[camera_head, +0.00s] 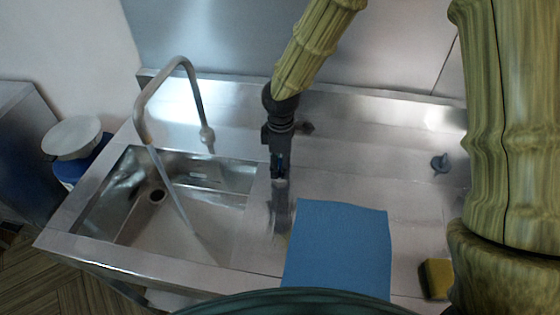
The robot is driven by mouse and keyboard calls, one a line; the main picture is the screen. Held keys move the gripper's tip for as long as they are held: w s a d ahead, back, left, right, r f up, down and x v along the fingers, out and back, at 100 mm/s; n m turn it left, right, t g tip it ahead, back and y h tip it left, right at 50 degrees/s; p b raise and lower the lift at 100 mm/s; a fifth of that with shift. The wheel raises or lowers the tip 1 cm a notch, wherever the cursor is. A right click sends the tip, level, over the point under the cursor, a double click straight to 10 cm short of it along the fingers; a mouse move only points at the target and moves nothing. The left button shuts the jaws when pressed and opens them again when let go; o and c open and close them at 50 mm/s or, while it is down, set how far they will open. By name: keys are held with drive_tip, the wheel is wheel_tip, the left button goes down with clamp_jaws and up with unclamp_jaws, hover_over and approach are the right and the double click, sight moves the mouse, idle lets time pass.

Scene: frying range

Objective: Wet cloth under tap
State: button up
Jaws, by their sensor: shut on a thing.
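The tap (172,75) arches over the left side of the sink, and a thin stream of water (173,187) runs from its spout into the basin (130,222). My gripper (279,178) points down just right of the basin. It is shut on a small, dark blue-green thing, mostly hidden between the fingers; I cannot tell whether this is the cloth. A flat blue sheet (342,245) lies on the steel counter, right of and nearer than my gripper, apart from the fingertips. I cannot tell whether it is a cloth or a board.
A yellow and dark sponge (437,278) lies at the right front of the counter (410,215). A small grey knob-like thing (440,163) stands farther back. A pale round-topped thing (72,137) stands left of the sink. The counter behind the blue sheet is mostly free.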

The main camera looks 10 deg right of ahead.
drive_tip(key=shift+w+r, duration=0.1)
drive_tip(key=o, duration=1)
wheel_tip(320, 180, up, 12)
idle(0.6)
